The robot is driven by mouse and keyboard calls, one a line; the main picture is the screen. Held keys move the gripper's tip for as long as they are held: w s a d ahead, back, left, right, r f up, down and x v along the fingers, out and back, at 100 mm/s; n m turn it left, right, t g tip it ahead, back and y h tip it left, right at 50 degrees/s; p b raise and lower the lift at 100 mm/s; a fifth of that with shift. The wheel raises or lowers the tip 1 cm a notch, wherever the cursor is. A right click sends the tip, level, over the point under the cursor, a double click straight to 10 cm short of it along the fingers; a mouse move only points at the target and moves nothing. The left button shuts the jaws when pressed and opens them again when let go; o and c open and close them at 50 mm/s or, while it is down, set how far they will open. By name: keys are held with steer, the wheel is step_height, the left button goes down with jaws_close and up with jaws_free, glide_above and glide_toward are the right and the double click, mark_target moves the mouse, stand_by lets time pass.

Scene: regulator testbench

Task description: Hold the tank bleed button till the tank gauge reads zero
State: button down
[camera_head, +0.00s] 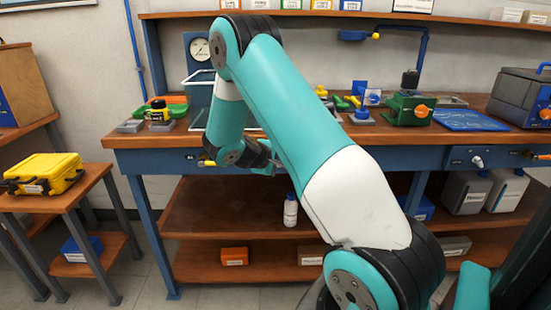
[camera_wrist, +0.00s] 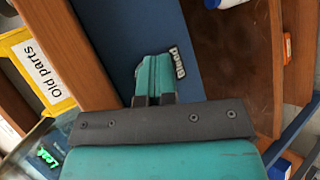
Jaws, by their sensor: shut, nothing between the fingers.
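My gripper (camera_wrist: 155,72) is shut and empty in the wrist view, with its teal fingers pressed together. Its tips are at or very close to a blue panel (camera_wrist: 125,30), the front rail of the bench (camera_head: 370,157). A small dark label that seems to read "Bleed" (camera_wrist: 178,62) is beside the fingertips. The bleed button is not visible; the fingers may cover it, and contact cannot be told. The tank gauge (camera_head: 199,47) is a white dial at the back left of the bench in the head view. Its needle is too small to read.
On the bench are a green device (camera_head: 406,108) and a blue mat (camera_head: 468,120). A white bottle (camera_head: 290,210) stands on the lower shelf. A yellow case (camera_head: 43,172) sits on a side table.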

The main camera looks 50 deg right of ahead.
steer(key=shift+s+a, duration=0.55)
steer(key=shift+a, duration=0.05)
steer(key=shift+s+a, duration=1.65)
steer(key=shift+a, duration=0.3)
